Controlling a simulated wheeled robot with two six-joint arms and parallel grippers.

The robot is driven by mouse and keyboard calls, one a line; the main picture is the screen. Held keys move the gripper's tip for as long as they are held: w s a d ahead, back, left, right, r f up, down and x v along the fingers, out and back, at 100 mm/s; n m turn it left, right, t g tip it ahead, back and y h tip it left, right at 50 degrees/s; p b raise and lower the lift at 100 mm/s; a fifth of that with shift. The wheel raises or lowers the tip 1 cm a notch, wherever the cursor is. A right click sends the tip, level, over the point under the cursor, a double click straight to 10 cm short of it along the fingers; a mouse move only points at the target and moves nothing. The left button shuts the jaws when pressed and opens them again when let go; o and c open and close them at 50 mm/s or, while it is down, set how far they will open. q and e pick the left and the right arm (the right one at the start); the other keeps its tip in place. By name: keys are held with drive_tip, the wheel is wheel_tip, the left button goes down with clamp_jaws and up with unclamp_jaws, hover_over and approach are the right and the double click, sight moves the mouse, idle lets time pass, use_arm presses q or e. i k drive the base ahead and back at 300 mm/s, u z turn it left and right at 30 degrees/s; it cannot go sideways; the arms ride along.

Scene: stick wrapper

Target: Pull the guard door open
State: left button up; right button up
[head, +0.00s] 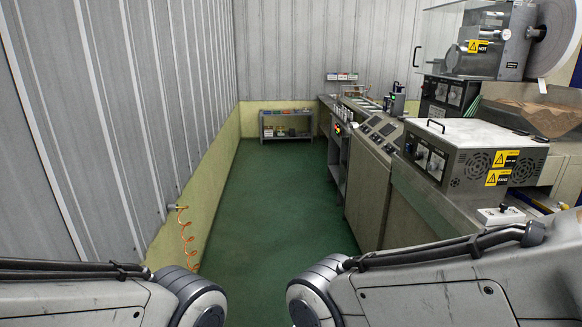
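A clear guard door (436,48) appears to stand at the upper right of the head view, on the wrapper machine. It is see-through, so its edges are hard to make out and I cannot tell whether it is fully shut. A dark upright handle (416,57) shows at its left side. Behind and beside it are metal rollers and a large white film roll (556,38). My two arms come in at the bottom left and bottom right, with only their links showing. Both grippers are out of the picture.
A long grey machine bench (368,185) runs along the right, with a vented metal box (477,160) bearing warning labels. A low shelf (287,126) stands at the far wall. An orange coiled hose (186,235) hangs on the left wall. The green floor (270,210) between is clear.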

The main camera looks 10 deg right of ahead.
sight(427, 42)
drive_tip(key=i, duration=3.15)
drive_tip(key=z, duration=1.6)
